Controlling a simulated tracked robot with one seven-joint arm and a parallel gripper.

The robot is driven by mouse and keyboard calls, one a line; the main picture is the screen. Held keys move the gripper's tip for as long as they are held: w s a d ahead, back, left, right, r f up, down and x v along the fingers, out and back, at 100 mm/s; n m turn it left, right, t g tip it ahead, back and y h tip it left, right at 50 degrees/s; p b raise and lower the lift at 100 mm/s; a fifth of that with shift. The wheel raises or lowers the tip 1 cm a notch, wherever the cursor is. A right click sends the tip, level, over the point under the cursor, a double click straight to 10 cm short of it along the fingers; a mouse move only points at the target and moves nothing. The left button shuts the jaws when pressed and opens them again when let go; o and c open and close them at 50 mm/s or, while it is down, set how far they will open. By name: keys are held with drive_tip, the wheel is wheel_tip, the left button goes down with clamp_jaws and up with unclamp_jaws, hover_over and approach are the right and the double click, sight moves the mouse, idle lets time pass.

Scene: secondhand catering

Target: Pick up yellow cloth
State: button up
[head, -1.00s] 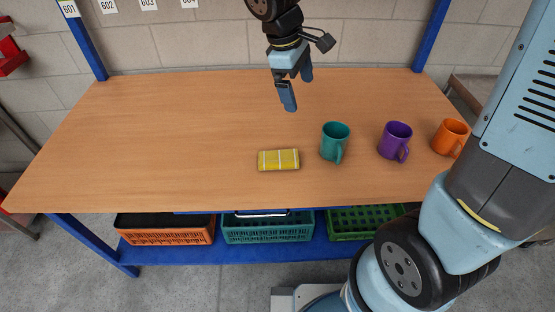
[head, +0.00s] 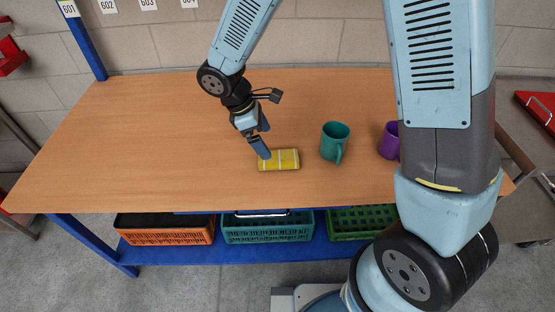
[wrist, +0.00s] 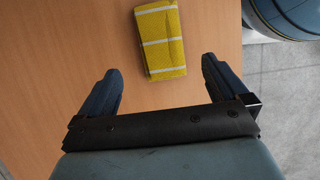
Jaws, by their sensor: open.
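The yellow cloth (head: 280,160) is a folded bundle with white stripes, lying on the wooden table near its front edge. In the wrist view the cloth (wrist: 161,40) lies beyond the fingertips, roughly between their lines and apart from them. My gripper (head: 264,141) is above the table at the cloth's left end, and one finger overlaps the cloth's upper left corner in the head view. Whether it touches cannot be told there. In the wrist view my gripper (wrist: 160,78) is open, with nothing between its two fingers.
A teal mug (head: 335,141) stands just right of the cloth. A purple mug (head: 389,141) is farther right, partly hidden by my arm. The table (head: 130,140) is clear on the left. Orange (head: 165,232), teal and green crates sit on the shelf below.

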sight(276, 157)
drive_tip(key=shift+x, duration=3.85)
drive_tip(key=shift+s, duration=0.1)
drive_tip(key=c, duration=1.2)
drive_tip(key=shift+r, duration=0.1)
drive_tip(key=shift+r, duration=1.3)
drive_tip(key=s+r, duration=0.3)
drive_tip(key=s, duration=0.1)
drive_tip(key=s+r, duration=0.4)
drive_tip(key=s, duration=0.1)
drive_tip(key=s+r, duration=0.3)
drive_tip(key=s, duration=0.2)
drive_tip(key=shift+r, duration=0.15)
